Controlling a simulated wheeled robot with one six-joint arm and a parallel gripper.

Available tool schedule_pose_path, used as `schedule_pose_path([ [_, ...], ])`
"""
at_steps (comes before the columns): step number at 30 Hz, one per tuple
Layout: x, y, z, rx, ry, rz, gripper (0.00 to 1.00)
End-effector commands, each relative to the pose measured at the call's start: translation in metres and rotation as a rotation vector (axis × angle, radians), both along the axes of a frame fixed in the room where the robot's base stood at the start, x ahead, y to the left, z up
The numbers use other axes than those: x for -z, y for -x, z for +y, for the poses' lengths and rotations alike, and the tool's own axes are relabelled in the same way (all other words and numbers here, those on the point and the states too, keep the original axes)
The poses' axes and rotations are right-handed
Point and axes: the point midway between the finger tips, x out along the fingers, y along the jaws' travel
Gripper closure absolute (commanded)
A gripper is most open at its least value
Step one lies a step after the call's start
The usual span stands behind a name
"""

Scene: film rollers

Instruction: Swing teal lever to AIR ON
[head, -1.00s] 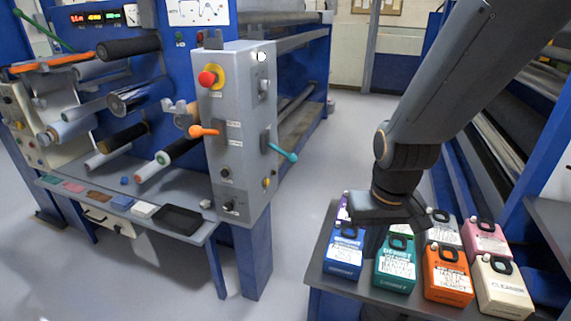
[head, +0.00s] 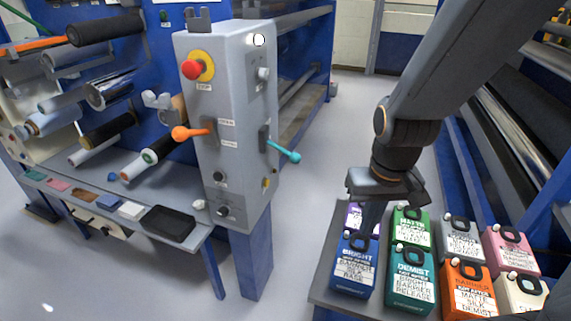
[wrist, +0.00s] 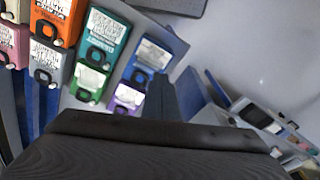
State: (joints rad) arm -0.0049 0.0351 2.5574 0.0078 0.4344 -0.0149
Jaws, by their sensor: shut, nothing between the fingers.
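The teal lever (head: 284,152) sticks out from the right side of the grey control box (head: 228,130) in the head view. It slants down to the right and ends in a round teal knob. Its plate labels are too small to read. My gripper (head: 371,218) is shut and empty, pointing down to the right of the lever and apart from it, over the left end of the bottle table. In the wrist view, my closed fingers (wrist: 161,98) show beside the bottles; the lever cannot be made out there.
Several coloured bottles, including a blue one (head: 353,265) and a teal one (head: 411,278), stand close below my gripper. An orange lever (head: 190,133) and red stop button (head: 193,69) are on the box's front. Open floor lies between box and bottle table (head: 322,284).

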Motion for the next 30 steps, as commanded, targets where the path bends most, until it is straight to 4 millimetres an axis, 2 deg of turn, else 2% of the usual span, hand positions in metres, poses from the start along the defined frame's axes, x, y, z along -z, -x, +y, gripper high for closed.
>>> schedule_pose_path([
  [2, 0.004, -0.014, 0.008, -0.043, -0.005, -0.029, 1.00],
  [5, 0.015, -0.050, 0.028, -0.157, -0.007, -0.112, 1.00],
  [10, 0.041, -0.141, 0.083, -0.455, 0.065, -0.355, 1.00],
  [12, 0.051, -0.177, 0.105, -0.577, 0.138, -0.458, 1.00],
  [15, 0.064, -0.220, 0.134, -0.738, 0.285, -0.589, 1.00],
  [18, 0.077, -0.253, 0.158, -0.886, 0.480, -0.689, 1.00],
  [21, 0.089, -0.275, 0.177, -1.018, 0.716, -0.748, 1.00],
  [24, 0.098, -0.284, 0.193, -1.131, 0.973, -0.760, 1.00],
  [30, 0.106, -0.278, 0.211, -1.265, 1.405, -0.684, 1.00],
])
